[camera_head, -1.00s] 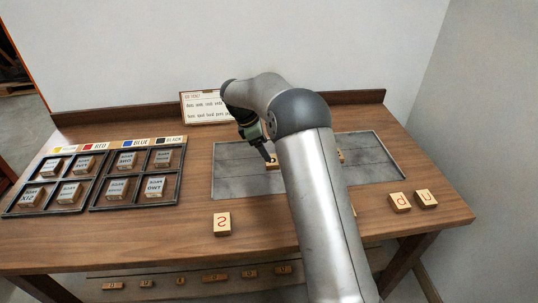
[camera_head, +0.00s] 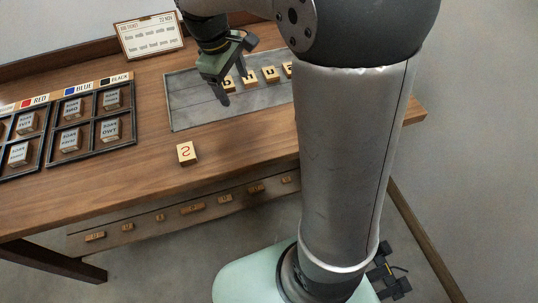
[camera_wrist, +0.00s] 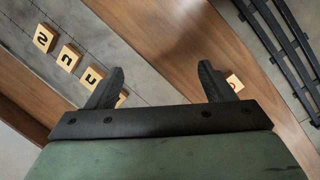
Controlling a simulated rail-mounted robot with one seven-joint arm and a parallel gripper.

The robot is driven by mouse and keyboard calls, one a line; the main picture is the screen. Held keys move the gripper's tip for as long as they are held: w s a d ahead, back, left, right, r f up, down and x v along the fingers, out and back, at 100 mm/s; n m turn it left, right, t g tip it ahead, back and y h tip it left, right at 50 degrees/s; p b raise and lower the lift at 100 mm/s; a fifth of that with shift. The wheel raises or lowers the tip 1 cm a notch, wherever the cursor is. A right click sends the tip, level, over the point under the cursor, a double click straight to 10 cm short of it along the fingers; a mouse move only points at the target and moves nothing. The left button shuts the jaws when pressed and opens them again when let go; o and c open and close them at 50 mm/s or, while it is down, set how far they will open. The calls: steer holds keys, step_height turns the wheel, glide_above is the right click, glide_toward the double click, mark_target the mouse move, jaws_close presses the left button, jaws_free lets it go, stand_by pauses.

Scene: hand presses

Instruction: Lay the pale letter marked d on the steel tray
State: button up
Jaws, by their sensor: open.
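In the head view my gripper (camera_head: 222,98) is over the left part of the steel tray (camera_head: 190,105), close by the left-end letter block (camera_head: 228,83). That block is pale wood with a dark letter, perhaps the d; I cannot read it surely. It lies on the tray in a row with several other pale blocks (camera_head: 270,74). In the wrist view my gripper (camera_wrist: 162,72) is open with nothing between its fingers. The left finger partly hides the row's near-end block (camera_wrist: 122,98).
A pale block with a red S-like letter (camera_head: 187,153) lies on the wooden table (camera_head: 150,180) in front of the tray. Dark racks (camera_head: 88,138) of labelled blocks stand left. A card (camera_head: 150,36) stands behind. My arm hides the table's right side.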

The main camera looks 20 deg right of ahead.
steer(key=s+f+m+y, duration=0.1)
steer(key=s+m, duration=0.3)
steer(key=s, duration=0.6)
steer(key=s+f+m+y, duration=0.1)
steer(key=s+f+m, duration=0.3)
steer(key=s, duration=0.6)
steer(key=shift+s+d+f, duration=0.15)
steer(key=shift+d, duration=0.3)
steer(key=shift+r+p, duration=0.7)
steer(key=shift+r, duration=0.05)
